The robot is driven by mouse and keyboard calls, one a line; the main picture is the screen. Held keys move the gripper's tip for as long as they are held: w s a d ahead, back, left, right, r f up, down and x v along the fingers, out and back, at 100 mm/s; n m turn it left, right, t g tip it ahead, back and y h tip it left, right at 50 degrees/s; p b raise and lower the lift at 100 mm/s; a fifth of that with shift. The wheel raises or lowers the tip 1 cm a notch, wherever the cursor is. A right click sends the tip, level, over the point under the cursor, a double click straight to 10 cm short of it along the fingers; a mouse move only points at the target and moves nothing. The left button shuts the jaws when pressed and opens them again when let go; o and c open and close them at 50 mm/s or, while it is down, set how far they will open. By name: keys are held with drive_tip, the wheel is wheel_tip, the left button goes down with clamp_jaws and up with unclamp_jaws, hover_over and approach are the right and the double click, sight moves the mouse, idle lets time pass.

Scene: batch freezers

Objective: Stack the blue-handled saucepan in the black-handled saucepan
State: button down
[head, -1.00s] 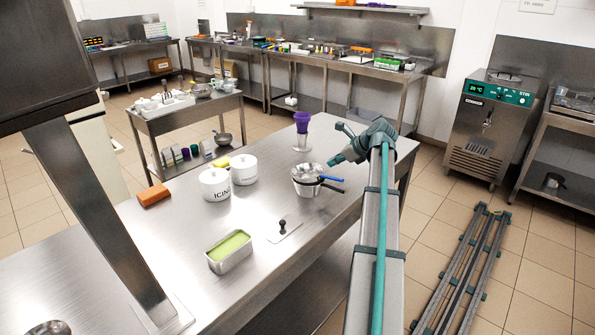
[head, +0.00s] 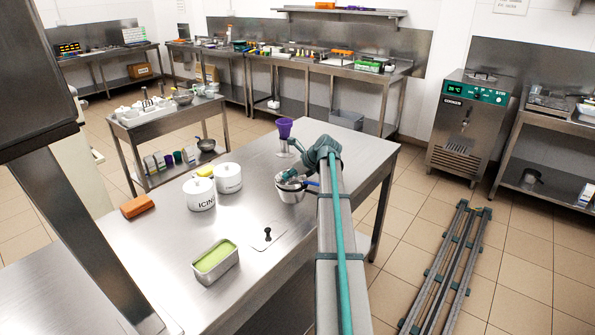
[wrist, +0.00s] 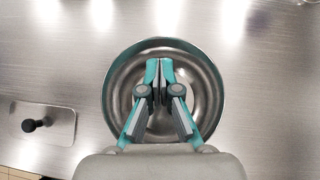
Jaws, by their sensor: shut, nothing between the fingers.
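The black-handled saucepan (head: 291,196) stands on the steel table, seen by its metal side. The blue-handled saucepan shows its blue handle (head: 312,183) at the pan's right, level with the rim; its bowl sits at the top of the lower pan. How deep it sits is hidden by my arm, and the black handle is not clearly visible now. My gripper (head: 286,177) is right over the pans, and is shut and empty. In the wrist view its fingertips (wrist: 160,66) are above the round metal bowl (wrist: 205,85), inside its rim outline. Contact cannot be told.
A purple-topped stand (head: 284,130) is just behind the pans. Two white canisters (head: 228,178), an orange block (head: 137,207) and a green-filled tin (head: 214,262) are to the left. A small plate with a black knob (head: 268,236) lies in front.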

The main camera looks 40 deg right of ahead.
sight(280, 179)
drive_tip(key=shift+w+a, duration=0.2)
drive_tip(key=shift+w, duration=0.3)
drive_tip(key=shift+w+a, duration=0.2)
drive_tip(key=shift+w, duration=0.25)
drive_tip(key=shift+w+a+r+p, duration=0.2)
drive_tip(key=shift+w+p, duration=0.45)
drive_tip(key=shift+w, duration=0.05)
drive_tip(key=shift+w+a+f, duration=0.1)
drive_tip(key=shift+w+a, duration=0.05)
drive_tip(key=shift+w, duration=0.1)
drive_tip(key=shift+f, duration=0.1)
